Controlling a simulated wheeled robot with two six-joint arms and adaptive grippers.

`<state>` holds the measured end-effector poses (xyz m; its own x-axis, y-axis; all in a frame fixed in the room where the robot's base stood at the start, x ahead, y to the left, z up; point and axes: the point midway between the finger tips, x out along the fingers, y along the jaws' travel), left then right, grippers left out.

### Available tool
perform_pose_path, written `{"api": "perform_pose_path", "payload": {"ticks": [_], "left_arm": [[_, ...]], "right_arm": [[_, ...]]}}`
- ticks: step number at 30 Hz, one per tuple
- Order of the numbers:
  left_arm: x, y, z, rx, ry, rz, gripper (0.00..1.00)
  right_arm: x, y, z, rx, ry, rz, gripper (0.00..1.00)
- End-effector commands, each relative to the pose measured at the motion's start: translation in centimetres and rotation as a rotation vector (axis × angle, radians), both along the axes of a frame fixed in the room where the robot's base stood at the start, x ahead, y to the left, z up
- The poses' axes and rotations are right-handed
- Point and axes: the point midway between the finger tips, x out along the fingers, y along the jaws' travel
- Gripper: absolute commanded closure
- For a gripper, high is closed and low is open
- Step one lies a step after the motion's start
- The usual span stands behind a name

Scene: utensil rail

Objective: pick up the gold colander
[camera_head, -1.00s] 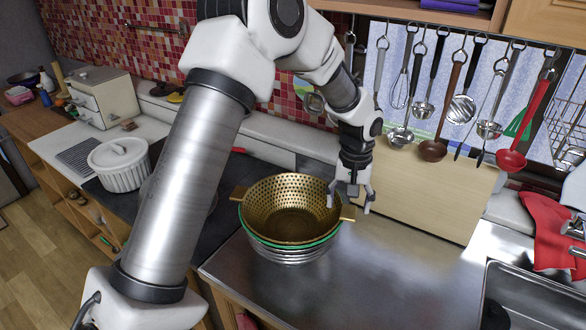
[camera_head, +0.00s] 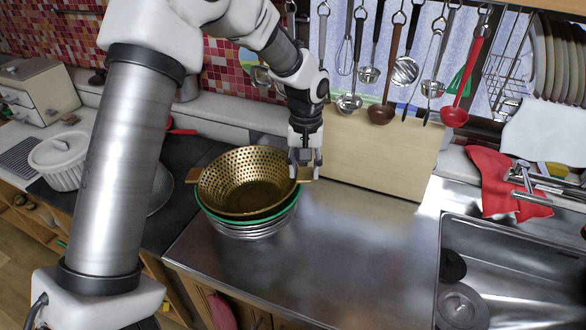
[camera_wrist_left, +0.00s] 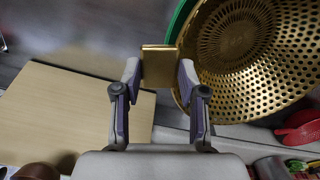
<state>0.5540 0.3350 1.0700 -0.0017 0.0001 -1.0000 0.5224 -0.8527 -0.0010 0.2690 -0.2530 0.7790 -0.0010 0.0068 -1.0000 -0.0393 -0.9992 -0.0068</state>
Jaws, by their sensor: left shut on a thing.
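The gold colander (camera_head: 245,182) is a perforated bowl with flat side handles. In the head view it sits in a green-rimmed bowl (camera_head: 203,214) on top of stacked steel bowls, on the steel counter. In the left wrist view the colander (camera_wrist_left: 285,75) fills the upper right, and its flat gold handle (camera_wrist_left: 158,66) lies between the fingers. My left gripper (camera_head: 305,174) is shut on that handle, at the colander's right side; it also shows in the left wrist view (camera_wrist_left: 160,80). My right gripper is not in view.
A wooden board (camera_head: 375,155) leans behind the counter (camera_head: 330,250), under several hanging utensils. A sink (camera_head: 510,270) lies at right with a red cloth (camera_head: 495,180) above it. A white lidded pot (camera_head: 62,155) stands at left. The counter right of the colander is clear.

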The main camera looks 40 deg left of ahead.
Motion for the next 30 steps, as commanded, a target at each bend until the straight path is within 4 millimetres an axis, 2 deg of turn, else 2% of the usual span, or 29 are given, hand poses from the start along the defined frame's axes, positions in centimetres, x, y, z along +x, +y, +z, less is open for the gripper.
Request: {"api": "perform_pose_path", "payload": {"ticks": [3, 8, 15, 21, 30], "left_arm": [[0.1, 0.0, 2.9, 0.001, -0.007, 0.000, 1.00], [0.1, 0.0, 6.3, 0.001, -0.004, 0.001, 1.00], [0.1, 0.0, 9.6, -0.001, -0.001, 0.000, 1.00], [0.1, 0.0, 11.3, 0.000, 0.000, 0.000, 1.00], [0.1, 0.0, 11.2, 0.000, 0.000, 0.000, 1.00]], "right_arm": [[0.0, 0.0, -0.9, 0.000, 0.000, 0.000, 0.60], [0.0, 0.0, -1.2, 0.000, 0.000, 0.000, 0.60], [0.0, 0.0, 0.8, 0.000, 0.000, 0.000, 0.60], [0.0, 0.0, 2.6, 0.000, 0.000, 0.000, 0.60], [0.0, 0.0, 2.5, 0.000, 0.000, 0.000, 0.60]]}}
